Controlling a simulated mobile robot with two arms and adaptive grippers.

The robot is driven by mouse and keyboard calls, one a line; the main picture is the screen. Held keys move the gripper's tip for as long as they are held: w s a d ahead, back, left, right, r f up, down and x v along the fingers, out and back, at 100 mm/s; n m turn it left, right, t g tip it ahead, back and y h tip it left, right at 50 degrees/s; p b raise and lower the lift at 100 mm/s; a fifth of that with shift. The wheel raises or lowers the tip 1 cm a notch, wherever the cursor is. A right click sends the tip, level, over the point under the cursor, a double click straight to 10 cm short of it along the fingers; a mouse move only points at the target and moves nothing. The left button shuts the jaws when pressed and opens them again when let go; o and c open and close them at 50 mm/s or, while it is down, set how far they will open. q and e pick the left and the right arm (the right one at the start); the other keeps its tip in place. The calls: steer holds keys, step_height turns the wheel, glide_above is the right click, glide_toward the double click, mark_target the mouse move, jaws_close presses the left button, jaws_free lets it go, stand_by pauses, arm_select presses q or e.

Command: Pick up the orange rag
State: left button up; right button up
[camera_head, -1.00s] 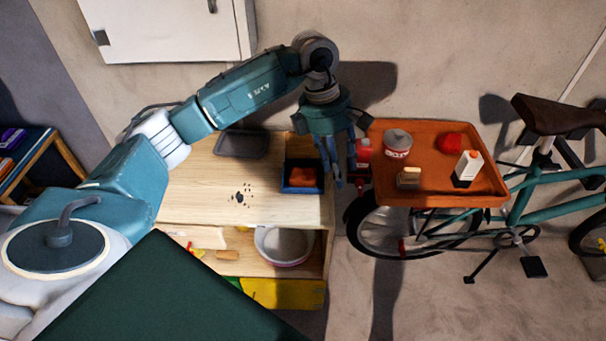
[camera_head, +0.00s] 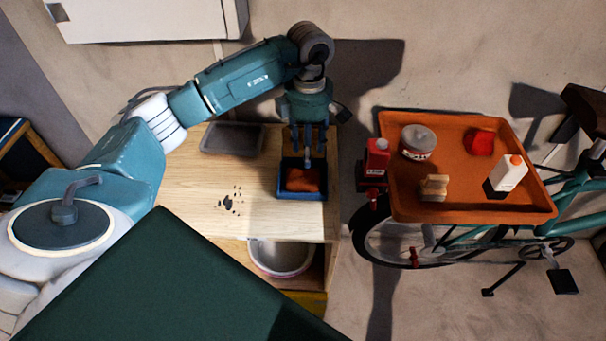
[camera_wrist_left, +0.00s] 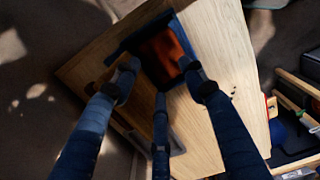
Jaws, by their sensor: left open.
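The orange rag (camera_head: 302,180) lies in a small dark blue tray (camera_head: 303,196) near the right end of the wooden bench top. My left gripper (camera_head: 309,160) points down over the far side of this tray, its fingers spread and empty. In the left wrist view the rag (camera_wrist_left: 166,55) shows beyond the fingertips of my open gripper (camera_wrist_left: 160,82), with the dark tray around it. I cannot tell the exact height of the fingers above the rag. My right gripper is not in view.
A dark grey tray (camera_head: 232,138) and scattered dark bits (camera_head: 231,200) are on the bench top (camera_head: 190,195). A white bowl (camera_head: 278,262) is on the shelf below. Right of the bench, an orange tray (camera_head: 460,206) above a bicycle holds several items, with a red bottle (camera_head: 376,158) beside it.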

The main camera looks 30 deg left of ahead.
mark_target(303, 175)
arm_select(q)
steer(key=shift+f, duration=0.65)
step_height(303, 175, down, 5)
steer(key=shift+w+r+p, duration=0.1)
steer(key=shift+r+p, duration=0.1)
steer(key=shift+p, duration=0.95)
steer(key=shift+f, duration=0.2)
jaws_close()
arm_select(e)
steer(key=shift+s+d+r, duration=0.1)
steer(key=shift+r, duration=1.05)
